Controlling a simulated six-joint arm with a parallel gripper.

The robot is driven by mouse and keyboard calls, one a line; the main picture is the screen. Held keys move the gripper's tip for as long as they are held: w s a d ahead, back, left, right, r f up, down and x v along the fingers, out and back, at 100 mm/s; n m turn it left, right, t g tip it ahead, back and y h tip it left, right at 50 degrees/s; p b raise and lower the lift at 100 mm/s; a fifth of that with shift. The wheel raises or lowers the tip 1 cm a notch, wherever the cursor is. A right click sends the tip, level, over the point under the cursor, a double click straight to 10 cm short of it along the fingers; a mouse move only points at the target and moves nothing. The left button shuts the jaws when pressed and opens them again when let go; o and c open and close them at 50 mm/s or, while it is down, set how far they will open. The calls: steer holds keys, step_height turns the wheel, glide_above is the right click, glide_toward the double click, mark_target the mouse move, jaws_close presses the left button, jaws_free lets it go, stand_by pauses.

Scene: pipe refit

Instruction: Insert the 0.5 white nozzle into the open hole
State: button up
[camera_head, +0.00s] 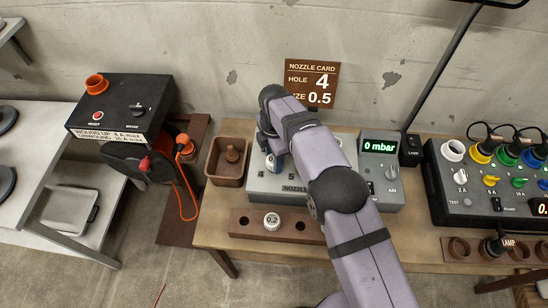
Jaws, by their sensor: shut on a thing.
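My gripper (273,163) is low over the left part of the grey nozzle box (268,185), mostly hidden behind my own arm. It is shut on a small pale thing, which fits the 0.5 white nozzle; its size mark cannot be read. The nozzle card (312,83) reads hole 4, size 0.5.
A brown rack (255,234) in front holds a white 0.2 nozzle (272,221) between two empty holes. A brown bin (226,181) on the left holds a brown piece (232,154). The display (380,146) reads 0 mbar. A black cable panel (470,210) stands right.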

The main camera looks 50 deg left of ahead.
steer(key=shift+f+b, duration=0.45)
steer(key=shift+f, duration=0.1)
stand_by(0.4)
steer(key=o, duration=1.6)
steer(key=shift+o, duration=0.2)
steer(key=shift+r, duration=0.1)
steer(key=shift+r+p, duration=2.2)
steer(key=shift+r, duration=1.5)
